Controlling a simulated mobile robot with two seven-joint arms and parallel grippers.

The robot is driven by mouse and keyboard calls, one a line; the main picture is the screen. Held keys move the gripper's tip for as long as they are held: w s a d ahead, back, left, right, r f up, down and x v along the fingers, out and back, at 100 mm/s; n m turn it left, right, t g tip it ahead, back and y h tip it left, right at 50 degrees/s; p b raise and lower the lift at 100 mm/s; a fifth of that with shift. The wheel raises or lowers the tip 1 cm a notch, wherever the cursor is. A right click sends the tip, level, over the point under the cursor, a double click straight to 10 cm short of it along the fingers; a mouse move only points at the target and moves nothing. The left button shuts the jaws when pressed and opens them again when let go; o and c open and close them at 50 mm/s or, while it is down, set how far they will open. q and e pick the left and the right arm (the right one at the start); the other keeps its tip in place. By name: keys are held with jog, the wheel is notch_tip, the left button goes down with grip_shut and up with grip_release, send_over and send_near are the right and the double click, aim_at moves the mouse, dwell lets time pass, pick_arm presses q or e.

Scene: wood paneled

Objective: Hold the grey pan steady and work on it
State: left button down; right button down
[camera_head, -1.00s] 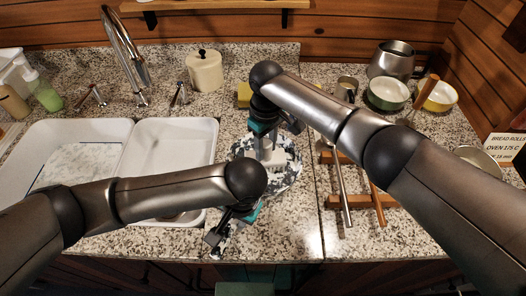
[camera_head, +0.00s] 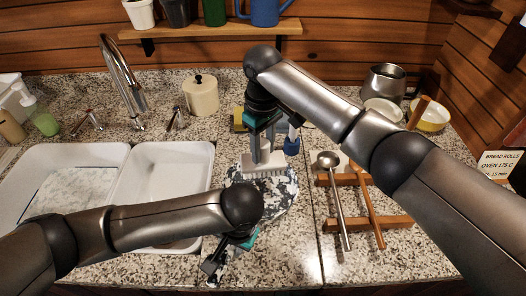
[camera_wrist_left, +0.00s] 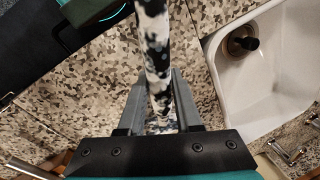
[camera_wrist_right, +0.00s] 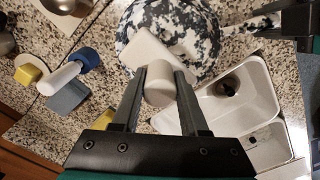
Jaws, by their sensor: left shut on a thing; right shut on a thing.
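The pan (camera_head: 285,190) has a black, white and grey blotched pattern and sits on the speckled counter in the head view. Its round body also shows in the right wrist view (camera_wrist_right: 205,28). My left gripper (camera_head: 222,258) is shut on the pan's handle (camera_wrist_left: 154,40), which runs between its fingers in the left wrist view. My right gripper (camera_head: 263,145) is shut on the handle of a white scrub brush (camera_head: 263,166), over the far part of the pan. In the right wrist view the brush's round handle (camera_wrist_right: 159,85) is between the fingers. Whether the bristles touch the pan is unclear.
A white double sink (camera_head: 160,180) lies left of the pan. A wooden rack (camera_head: 365,225) with a ladle (camera_head: 335,190) stands to the right.

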dwell(0.3)
pick_arm(q)
jog(key=c, duration=0.5)
grip_release()
jog(key=shift+r, duration=0.1)
jog(key=shift+s+d+r, duration=0.15)
jog(key=shift+d+r, duration=0.2)
jog(key=shift+r, duration=1.6)
jog(key=shift+s+d+r, duration=0.15)
jog(key=shift+d+r, duration=0.25)
jog(key=shift+r, duration=1.5)
jog(key=shift+s+d+r, duration=0.15)
jog(key=shift+d+r, duration=0.2)
jog(key=shift+r, duration=1.6)
